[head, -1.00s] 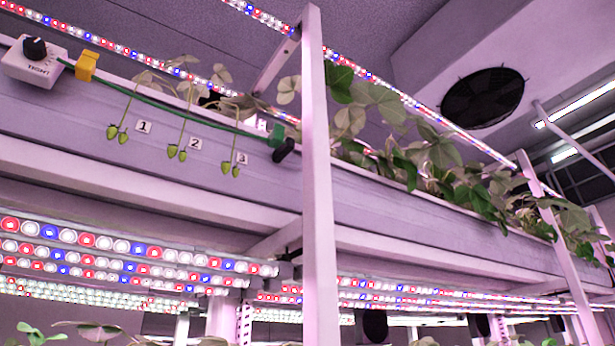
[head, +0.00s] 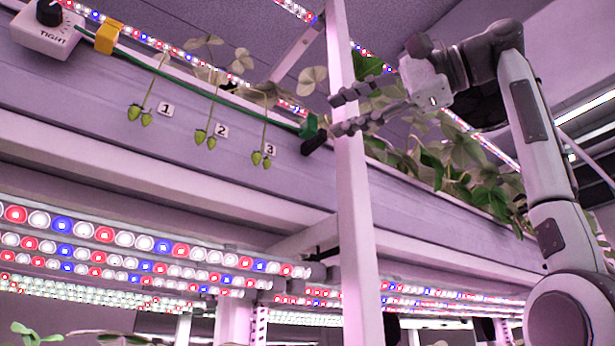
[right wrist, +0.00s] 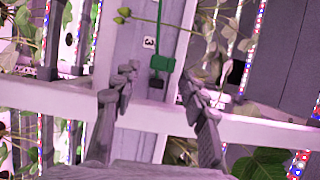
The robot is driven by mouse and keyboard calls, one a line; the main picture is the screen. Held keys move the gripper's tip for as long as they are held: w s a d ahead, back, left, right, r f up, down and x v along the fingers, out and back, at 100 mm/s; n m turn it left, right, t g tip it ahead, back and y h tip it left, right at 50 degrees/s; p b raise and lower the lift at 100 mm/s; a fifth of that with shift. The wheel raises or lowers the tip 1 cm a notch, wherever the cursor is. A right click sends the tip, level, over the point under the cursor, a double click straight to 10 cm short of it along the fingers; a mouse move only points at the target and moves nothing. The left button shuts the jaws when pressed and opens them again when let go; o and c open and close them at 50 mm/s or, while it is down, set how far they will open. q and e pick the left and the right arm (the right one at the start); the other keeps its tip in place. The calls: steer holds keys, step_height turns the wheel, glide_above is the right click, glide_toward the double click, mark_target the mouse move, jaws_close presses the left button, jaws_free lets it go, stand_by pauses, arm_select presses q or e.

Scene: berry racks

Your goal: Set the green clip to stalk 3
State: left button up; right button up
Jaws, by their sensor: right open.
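The green clip (head: 309,126) sits on the green line at the shelf's upper edge, right of stalk 3 and just left of the white upright. A black piece (head: 314,143) is below it. Stalk 3 (head: 265,122) hangs with green berries beside the label 3 (head: 270,150). My right gripper (head: 336,114) is open and empty, with its fingers by the upright, right of the clip. In the right wrist view the clip (right wrist: 162,63) appears between and beyond the open fingers (right wrist: 155,85), near label 3 (right wrist: 149,43). My left gripper is not in view.
The white upright (head: 352,200) stands close to my right fingers. Stalk 1 (head: 151,85) and stalk 2 (head: 212,105) hang to the left. A yellow clip (head: 108,38) and a white box with a black knob marked TIGHT (head: 48,40) are at the line's left end. Leaves (head: 460,175) crowd the right.

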mark_target(315, 125)
arm_select(q)
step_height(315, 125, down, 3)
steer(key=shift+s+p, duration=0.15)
steer(key=shift+p, duration=0.5)
arm_select(e)
steer(key=x, duration=0.7)
steer(key=shift+w, duration=0.2)
jaws_close()
